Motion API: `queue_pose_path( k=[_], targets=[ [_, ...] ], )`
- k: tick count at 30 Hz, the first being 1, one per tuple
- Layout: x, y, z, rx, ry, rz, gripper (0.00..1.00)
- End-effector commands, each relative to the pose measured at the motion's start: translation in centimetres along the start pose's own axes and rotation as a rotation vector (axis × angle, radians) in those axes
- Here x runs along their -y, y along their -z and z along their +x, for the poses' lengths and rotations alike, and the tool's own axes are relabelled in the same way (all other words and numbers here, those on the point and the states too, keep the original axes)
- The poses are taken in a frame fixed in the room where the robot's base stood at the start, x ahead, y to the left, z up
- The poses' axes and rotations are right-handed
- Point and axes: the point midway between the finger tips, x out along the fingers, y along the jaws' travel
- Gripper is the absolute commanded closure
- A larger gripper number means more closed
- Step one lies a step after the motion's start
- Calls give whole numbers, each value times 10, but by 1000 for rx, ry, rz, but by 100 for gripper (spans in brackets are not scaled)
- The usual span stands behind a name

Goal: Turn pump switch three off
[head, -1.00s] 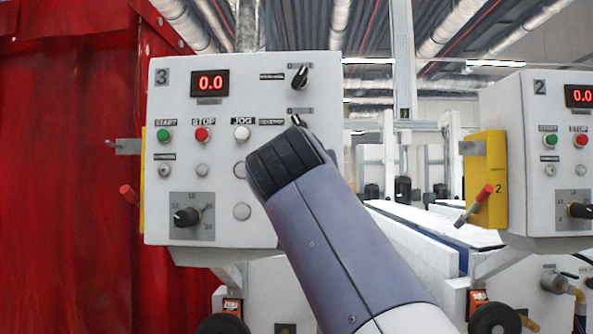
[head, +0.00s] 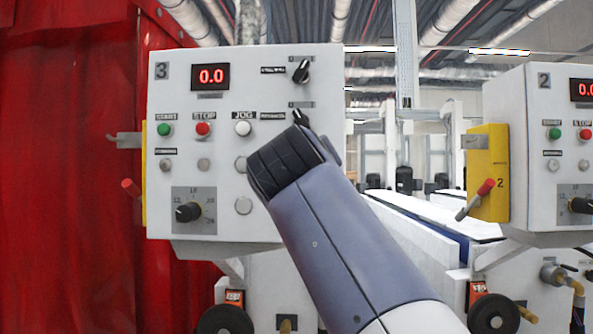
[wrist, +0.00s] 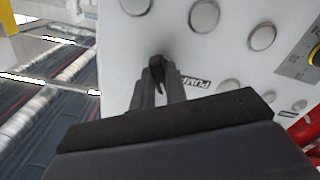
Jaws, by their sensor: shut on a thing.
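The white control panel marked 3 (head: 215,135) stands at the left in the head view. Its lower right black rotary switch (head: 302,117) shows only in part above my arm; the label beside it is too blurred to read there. In the wrist view a black switch knob (wrist: 156,66) sits on the white panel beside a label reading PUMP. My gripper (wrist: 157,86) is shut on this knob, its grey fingers on both sides. In the head view my wrist hides the fingers. The knob's exact angle is hard to tell.
Another black rotary switch (head: 301,71) is above it. Green start (head: 164,130), red stop (head: 202,129) and white jog (head: 243,128) buttons are at the left. Panel 2 (head: 515,110) stands to the right with a yellow bracket (head: 487,165). A red curtain (head: 60,150) hangs at the left.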

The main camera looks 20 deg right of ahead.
Motion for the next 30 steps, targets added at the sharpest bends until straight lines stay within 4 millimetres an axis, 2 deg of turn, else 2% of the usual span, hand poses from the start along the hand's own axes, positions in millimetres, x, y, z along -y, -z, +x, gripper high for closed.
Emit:
queue_pose_path(
  k=[4, 5, 12, 22, 30],
  targets=[
    [0, 1, 0, -2, -1, -2, 100],
    [0, 1, 0, -2, -1, -1, 84],
    [0, 0, 0, -1, 0, 0, 65],
    [1, 0, -5, -2, 1, 1, 65],
    [3, -2, -47, -5, 4, 2, 65]
  ],
)
